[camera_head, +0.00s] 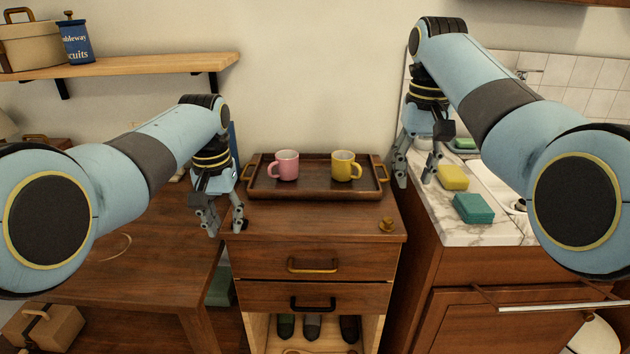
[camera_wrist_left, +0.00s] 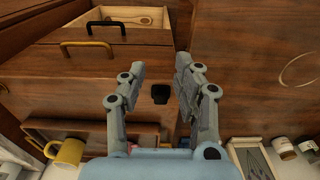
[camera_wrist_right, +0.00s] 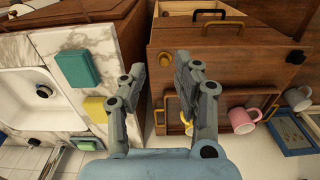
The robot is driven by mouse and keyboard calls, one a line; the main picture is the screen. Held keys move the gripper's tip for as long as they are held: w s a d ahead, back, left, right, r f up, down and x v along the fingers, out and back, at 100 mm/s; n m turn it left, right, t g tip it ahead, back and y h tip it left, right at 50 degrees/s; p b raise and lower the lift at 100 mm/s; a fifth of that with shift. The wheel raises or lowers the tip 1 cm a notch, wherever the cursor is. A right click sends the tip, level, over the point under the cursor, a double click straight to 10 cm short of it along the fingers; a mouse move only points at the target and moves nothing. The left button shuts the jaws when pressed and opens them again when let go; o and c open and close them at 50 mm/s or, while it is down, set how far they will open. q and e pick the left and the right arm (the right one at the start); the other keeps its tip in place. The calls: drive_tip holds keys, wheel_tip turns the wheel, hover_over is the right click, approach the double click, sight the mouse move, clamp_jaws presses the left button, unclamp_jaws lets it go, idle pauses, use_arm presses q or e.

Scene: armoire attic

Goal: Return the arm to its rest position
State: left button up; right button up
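My left gripper (camera_head: 226,226) hangs fingers down over the left edge of the wooden cabinet top, near the gap beside the low table. Its fingers are apart with nothing held between them in the left wrist view (camera_wrist_left: 160,68). A small black knob (camera_wrist_left: 160,93) shows beyond the gap between them. My right gripper (camera_head: 415,179) hangs over the left edge of the marble counter, beside the cabinet's right side. Its fingers are apart and empty in the right wrist view (camera_wrist_right: 161,66). Both arms reach forward, bent down at the wrists.
A wooden tray (camera_head: 317,191) holds a pink mug (camera_head: 285,166) and a yellow mug (camera_head: 345,166) between the grippers. A brass knob (camera_head: 387,225) stands on the cabinet top. The counter (camera_head: 450,223) bears a yellow sponge (camera_head: 453,177) and a teal block (camera_head: 473,208). A shelf (camera_head: 150,64) is upper left.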

drive_tip(key=shift+r, duration=0.6)
